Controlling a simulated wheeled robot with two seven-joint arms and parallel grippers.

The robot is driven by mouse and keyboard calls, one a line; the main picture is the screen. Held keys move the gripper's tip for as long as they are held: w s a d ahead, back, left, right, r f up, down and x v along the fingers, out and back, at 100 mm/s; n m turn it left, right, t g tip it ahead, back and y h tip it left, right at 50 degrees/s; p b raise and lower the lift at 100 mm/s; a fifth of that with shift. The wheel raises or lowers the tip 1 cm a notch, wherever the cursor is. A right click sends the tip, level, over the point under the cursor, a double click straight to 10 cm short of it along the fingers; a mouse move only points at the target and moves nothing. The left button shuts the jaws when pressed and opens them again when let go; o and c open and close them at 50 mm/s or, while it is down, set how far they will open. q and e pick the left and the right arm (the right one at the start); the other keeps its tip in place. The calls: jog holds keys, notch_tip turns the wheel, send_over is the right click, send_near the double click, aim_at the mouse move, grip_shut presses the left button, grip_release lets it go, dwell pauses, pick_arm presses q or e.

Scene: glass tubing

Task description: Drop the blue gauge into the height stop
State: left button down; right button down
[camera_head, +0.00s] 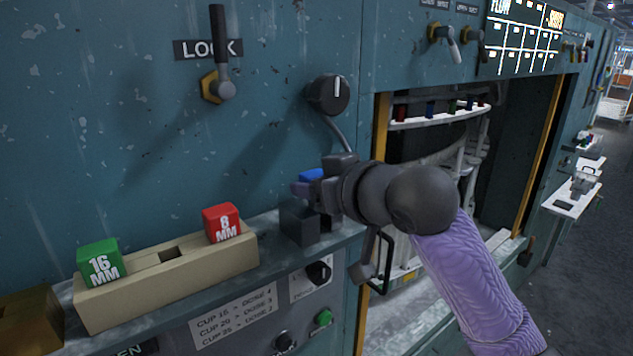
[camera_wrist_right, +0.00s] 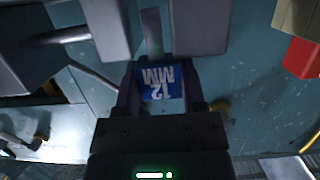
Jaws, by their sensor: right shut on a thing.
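The blue gauge, marked 12 MM, shows in the wrist view (camera_wrist_right: 162,84) between the fingers of my right gripper (camera_wrist_right: 158,92). In the head view only a bit of the blue gauge (camera_head: 312,174) shows past my right gripper (camera_head: 311,185), which is shut on it. A dark grey block (camera_head: 299,222), which looks like the height stop, stands on the ledge just below. In the wrist view two grey blocks (camera_wrist_right: 201,28) with a narrow gap between them lie beyond the gauge. Whether gauge and stop touch is hidden. My left gripper is out of view.
A beige rack (camera_head: 200,278) on the ledge holds a green 16 MM gauge (camera_head: 100,262) and a red 8 MM gauge (camera_head: 222,223), with an empty slot between them. A LOCK lever (camera_head: 219,60) and a black knob (camera_head: 328,94) stick out from the teal panel above.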

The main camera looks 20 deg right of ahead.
jog(key=shift+f, duration=0.5)
jog(key=shift+c, duration=0.5)
grip_release()
jog(key=shift+r, duration=0.1)
jog(key=b+v, duration=0.2)
jog(key=v, duration=0.8)
jog(key=shift+b, duration=0.4)
